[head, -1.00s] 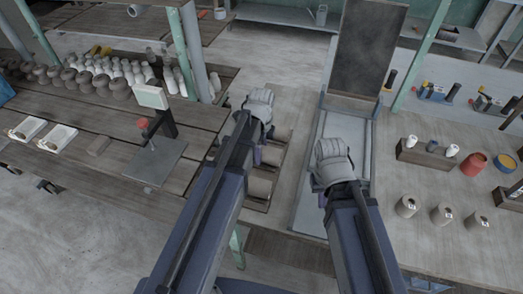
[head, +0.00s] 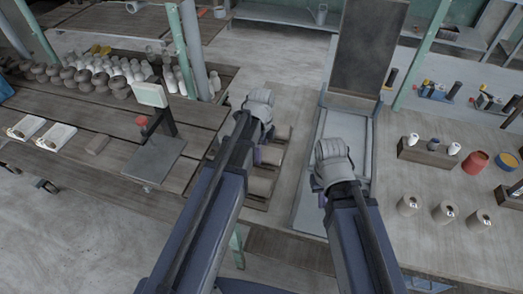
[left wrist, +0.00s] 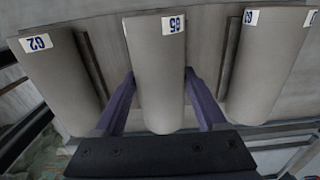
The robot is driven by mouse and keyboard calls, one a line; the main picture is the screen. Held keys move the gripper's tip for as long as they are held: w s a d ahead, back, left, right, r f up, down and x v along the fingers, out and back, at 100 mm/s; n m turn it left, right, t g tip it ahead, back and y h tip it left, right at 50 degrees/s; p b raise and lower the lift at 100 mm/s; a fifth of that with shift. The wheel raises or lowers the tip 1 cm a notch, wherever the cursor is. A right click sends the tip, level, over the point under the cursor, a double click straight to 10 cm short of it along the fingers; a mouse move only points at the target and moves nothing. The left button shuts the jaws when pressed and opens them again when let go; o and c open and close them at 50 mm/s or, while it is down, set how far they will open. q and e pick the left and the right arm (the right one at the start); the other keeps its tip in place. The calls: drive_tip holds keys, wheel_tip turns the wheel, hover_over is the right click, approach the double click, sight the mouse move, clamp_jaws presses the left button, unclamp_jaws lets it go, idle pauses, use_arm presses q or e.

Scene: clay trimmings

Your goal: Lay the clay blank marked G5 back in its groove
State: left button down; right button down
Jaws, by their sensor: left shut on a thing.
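The clay blank marked G5 (left wrist: 160,85) is a grey cylinder in the middle of the left wrist view, its blue-lettered white label at the far end. My left gripper (left wrist: 157,78) has one purple finger along each side of it and is shut on it. I cannot tell whether the blank is lifted or rests in its groove. A blank marked G2 (left wrist: 62,85) lies to its left and another labelled blank (left wrist: 255,65) to its right. In the head view my left gripper (head: 258,154) is over the blanks. My right gripper (head: 319,197) is above the grey tray; its fingers are mostly hidden.
The long grey tray (head: 307,205) with a dark upright board (head: 368,45) is right of the blanks. Several labelled clay cylinders (head: 444,212) stand on the right bench.

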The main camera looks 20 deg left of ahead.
use_arm(q)
unclamp_jaws()
drive_tip(key=shift+r, duration=0.2)
use_arm(e)
drive_tip(key=shift+r, duration=0.15)
use_arm(q)
wheel_tip(320, 180, up, 8)
drive_tip(key=p, duration=0.8)
drive_tip(key=shift+f, duration=0.2)
use_arm(e)
wheel_tip(320, 180, up, 8)
drive_tip(key=shift+f, duration=0.25)
use_arm(q)
drive_tip(key=shift+d, duration=0.1)
